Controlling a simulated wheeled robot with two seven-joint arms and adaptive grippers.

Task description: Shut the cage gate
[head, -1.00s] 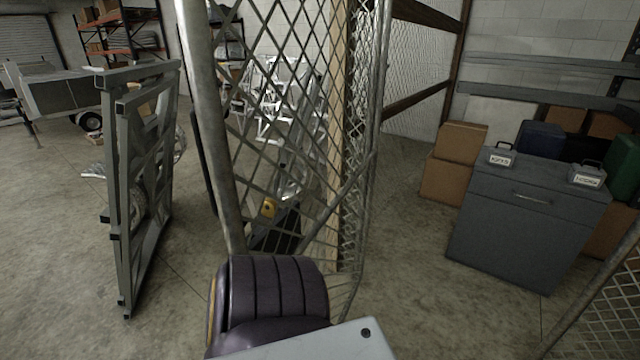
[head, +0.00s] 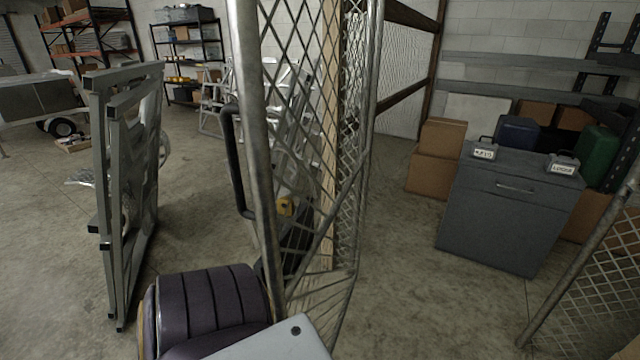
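The cage gate is a chain-link panel in a round metal tube frame (head: 251,120), upright in the middle of the head view. It stands open, seen at a steep angle, its near tube close to me. A black bar handle (head: 234,165) sits on the left side of that tube. A wide gap lies between the gate and the mesh panel (head: 600,265) at lower right. A purple ribbed part and a pale plate at the bottom seem to be mine; they cover the gate's lower near corner. Neither gripper can be made out in this view.
A grey metal frame (head: 105,200) stands upright left of the gate. Right of the gate are a grey cabinet (head: 510,225) with two small labelled cases on top and stacked cardboard boxes (head: 436,158). Bare floor (head: 400,270) lies between gate and cabinet.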

